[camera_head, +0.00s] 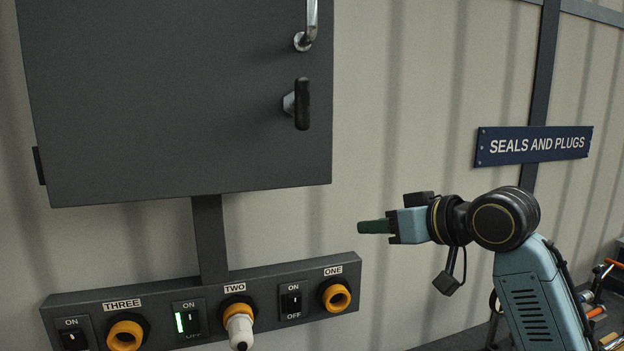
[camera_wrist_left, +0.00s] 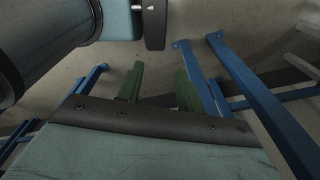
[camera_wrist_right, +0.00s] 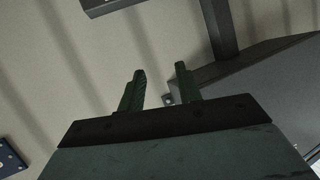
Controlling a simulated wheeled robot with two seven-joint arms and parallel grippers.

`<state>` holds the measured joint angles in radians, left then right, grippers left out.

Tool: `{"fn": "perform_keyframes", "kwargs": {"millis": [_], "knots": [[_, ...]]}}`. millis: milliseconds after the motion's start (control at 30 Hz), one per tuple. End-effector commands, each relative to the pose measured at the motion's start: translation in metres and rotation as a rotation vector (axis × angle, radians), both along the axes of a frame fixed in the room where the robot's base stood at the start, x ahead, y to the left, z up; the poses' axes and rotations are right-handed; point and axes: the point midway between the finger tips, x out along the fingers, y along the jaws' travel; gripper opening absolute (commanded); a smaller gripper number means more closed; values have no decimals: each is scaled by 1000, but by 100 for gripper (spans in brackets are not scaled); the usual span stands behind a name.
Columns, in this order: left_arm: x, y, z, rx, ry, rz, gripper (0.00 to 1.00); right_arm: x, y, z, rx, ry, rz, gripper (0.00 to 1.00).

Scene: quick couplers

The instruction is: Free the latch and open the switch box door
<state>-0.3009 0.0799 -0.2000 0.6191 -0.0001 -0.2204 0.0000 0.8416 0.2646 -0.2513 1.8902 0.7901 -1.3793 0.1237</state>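The grey switch box door (camera_head: 170,110) fills the upper left of the head view and looks closed. A black latch handle (camera_head: 302,104) hangs vertically near its right edge, below a metal pull handle (camera_head: 311,22). My right gripper (camera_head: 374,227) is to the right of and below the box, apart from the latch and pointing left. In the right wrist view its green fingers (camera_wrist_right: 160,92) stand apart with nothing between them; the box (camera_wrist_right: 260,85) shows at the right. My left gripper (camera_wrist_left: 158,88) shows only in the left wrist view, fingers apart and empty.
A coupler panel (camera_head: 205,300) below the box carries switches and yellow sockets; a white plug (camera_head: 240,326) is in socket two. A "seals and plugs" sign (camera_head: 534,146) hangs at the right. Blue frame bars (camera_wrist_left: 265,110) are near my left gripper. The wall between box and sign is clear.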

Motion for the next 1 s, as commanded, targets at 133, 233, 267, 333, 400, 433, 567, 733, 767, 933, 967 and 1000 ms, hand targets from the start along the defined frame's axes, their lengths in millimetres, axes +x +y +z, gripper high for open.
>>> {"fn": "perform_keyframes", "kwargs": {"millis": [133, 233, 267, 333, 400, 433, 567, 733, 767, 933, 967, 1000], "knots": [[1, 0, 1, 1, -1, 0, 36, -2, 6, 115, 50, -129, 69, 34], [1, 0, 2, 1, -1, 0, 36, -17, 8, 185, 83, -203, 117, 34], [1, 0, 2, 1, -2, 0, 36, -23, 9, 205, 92, -224, 131, 34], [2, 0, 2, 1, -2, 0, 36, -37, 10, 246, 109, -267, 160, 34], [2, 0, 2, 1, -2, 0, 36, -53, 11, 280, 123, -301, 188, 34], [2, 0, 2, 0, -3, 0, 36, -59, 11, 292, 128, -315, 197, 34], [2, 0, 3, 0, -3, 0, 36, -80, 11, 329, 146, -354, 228, 34], [2, 0, 5, 0, -3, 0, 36, -87, 15, 345, 153, -370, 244, 34], [2, 0, 6, 0, -3, 0, 36, -86, 17, 345, 154, -370, 245, 34], [2, 0, 17, 0, -3, 0, 36, -69, 39, 346, 154, -367, 247, 34], [2, 0, 19, 0, -3, 0, 36, -65, 44, 346, 154, -366, 245, 34], [2, 0, 22, 0, -3, 0, 36, -59, 50, 346, 155, -365, 245, 34]]}}
